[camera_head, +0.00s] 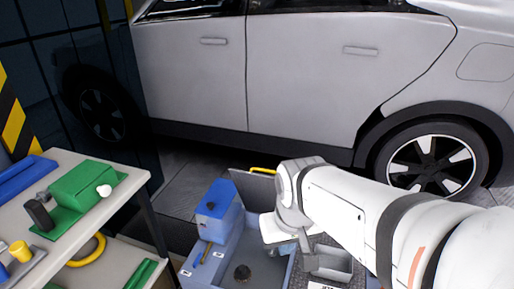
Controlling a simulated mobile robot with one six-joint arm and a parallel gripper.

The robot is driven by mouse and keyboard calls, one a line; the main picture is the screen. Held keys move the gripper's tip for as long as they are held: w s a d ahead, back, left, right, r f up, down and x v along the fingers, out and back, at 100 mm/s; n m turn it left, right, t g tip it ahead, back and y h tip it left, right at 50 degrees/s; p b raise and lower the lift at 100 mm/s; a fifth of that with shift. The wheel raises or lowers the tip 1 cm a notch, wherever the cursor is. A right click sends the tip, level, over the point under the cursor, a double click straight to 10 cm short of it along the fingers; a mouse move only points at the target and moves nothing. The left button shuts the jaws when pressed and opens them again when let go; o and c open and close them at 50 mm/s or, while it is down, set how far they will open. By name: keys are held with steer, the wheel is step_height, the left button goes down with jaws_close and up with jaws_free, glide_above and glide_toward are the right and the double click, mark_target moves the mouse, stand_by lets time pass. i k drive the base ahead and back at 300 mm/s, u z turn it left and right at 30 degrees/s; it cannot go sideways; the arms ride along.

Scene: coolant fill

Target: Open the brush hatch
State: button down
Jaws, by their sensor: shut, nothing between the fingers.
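A grey flat panel with a yellow handle (257,185) stands tilted up at the back of an open blue-grey bin (225,272) on the floor. It looks like a raised hatch lid, but I cannot read a label on it. My gripper (284,247) points down over the bin's right side, to the right of and in front of the panel. It is shut and empty. My wrist and forearm hide part of the panel's right side and the bin's back right.
A blue box (214,210) sits at the bin's left. A grey open-topped box (331,265) is right of my gripper. A white car (300,80) stands behind. A workbench (75,215) with green and yellow items is at left. Bare floor (190,175) shows between.

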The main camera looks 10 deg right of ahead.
mark_target(258, 194)
steer(key=z, duration=0.8)
steer(key=k, duration=0.5)
steer(key=u, duration=1.45)
steer(key=i, duration=1)
steer(key=u, duration=0.05)
